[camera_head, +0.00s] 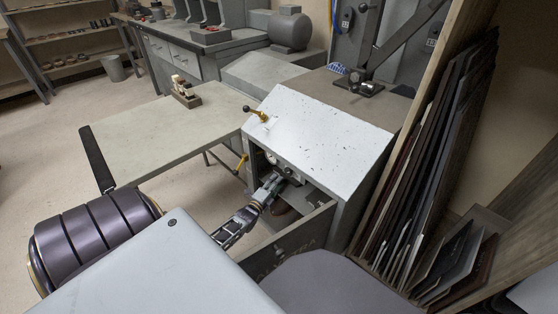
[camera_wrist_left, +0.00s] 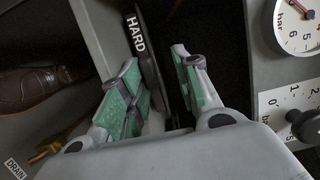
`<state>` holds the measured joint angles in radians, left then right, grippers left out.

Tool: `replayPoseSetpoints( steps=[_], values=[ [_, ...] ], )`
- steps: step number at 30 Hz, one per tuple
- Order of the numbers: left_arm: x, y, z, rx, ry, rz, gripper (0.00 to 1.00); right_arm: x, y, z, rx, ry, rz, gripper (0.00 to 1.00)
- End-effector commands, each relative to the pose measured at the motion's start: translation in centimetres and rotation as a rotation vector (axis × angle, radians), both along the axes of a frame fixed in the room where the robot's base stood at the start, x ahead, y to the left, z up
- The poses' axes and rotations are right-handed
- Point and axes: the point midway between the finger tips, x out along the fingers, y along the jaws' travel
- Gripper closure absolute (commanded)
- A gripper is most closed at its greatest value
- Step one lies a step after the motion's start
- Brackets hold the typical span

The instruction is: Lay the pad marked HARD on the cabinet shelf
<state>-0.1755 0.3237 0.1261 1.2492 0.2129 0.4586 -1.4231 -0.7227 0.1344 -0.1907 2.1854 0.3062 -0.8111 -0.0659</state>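The white-topped cabinet (camera_head: 318,130) has its front door (camera_head: 290,243) open, and part of a grey shelf (camera_head: 305,196) shows inside. My left gripper (camera_head: 272,184) reaches into the opening. In the left wrist view, the dark, thin pad marked HARD (camera_wrist_left: 138,34) stands edge-on between the green-padded fingers of my left gripper (camera_wrist_left: 157,80). The fingers are apart; the pad lies close to the left finger, with a gap towards the right one. I cannot tell whether it touches either finger. The pad is not distinguishable in the head view. My right gripper is not in view.
A brown shoe (camera_wrist_left: 38,88) sits left of the fingers in the wrist view. A pressure gauge (camera_wrist_left: 297,25) and a dark knob (camera_wrist_left: 306,125) are on the right. Thin sheets (camera_head: 430,170) lean at the right; a bench (camera_head: 165,135) stands left of the cabinet.

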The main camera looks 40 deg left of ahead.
Motion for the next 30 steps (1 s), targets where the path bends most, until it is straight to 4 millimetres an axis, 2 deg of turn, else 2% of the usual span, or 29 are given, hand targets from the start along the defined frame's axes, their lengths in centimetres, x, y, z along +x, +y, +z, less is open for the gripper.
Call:
replayPoseSetpoints(
  steps=[18,24,30],
  values=[
    [-7.1,-1.2,0.1,0.0,-0.003,0.0,0.67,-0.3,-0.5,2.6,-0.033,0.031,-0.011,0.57],
    [-8.1,-1.3,0.1,0.001,-0.005,0.0,0.67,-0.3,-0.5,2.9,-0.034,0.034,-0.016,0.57],
    [-8.3,-1.4,0.1,0.001,-0.006,0.0,0.67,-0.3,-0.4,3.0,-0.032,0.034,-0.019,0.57]
  ],
)
